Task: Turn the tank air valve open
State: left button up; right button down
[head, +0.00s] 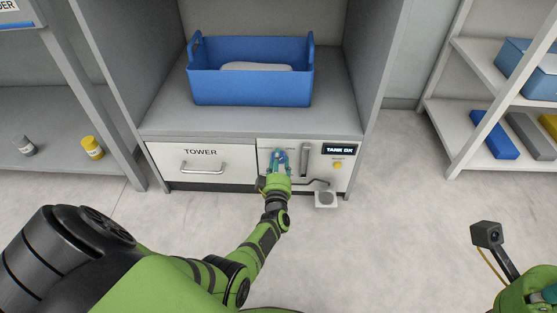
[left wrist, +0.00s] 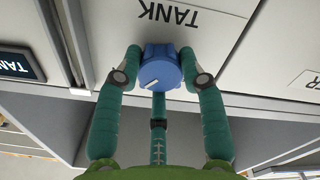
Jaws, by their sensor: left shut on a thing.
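In the head view the blue knob (head: 282,156) shows on the right half of the cabinet front. My left gripper (left wrist: 160,75) has its teal fingers on both sides of the knob, shut on it. In the head view my left gripper (head: 278,165) reaches the panel and partly hides the knob. My right gripper is only partly visible at the lower right edge, with its fingers out of clear view.
A TOWER drawer (head: 203,163) is left of the panel. A vertical handle (head: 304,160), a TANK OK display (head: 339,149) and a yellow button (head: 337,165) sit right of the knob. A blue bin (head: 250,87) stands on the shelf above.

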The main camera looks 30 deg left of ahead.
pick_arm(q)
jog(key=shift+a+m, duration=0.15)
jog(key=shift+m, duration=0.35)
jog(key=o, duration=1.1)
jog(key=shift+o, duration=0.2)
jog(key=v, duration=0.7)
jog(key=shift+s+d, duration=0.25)
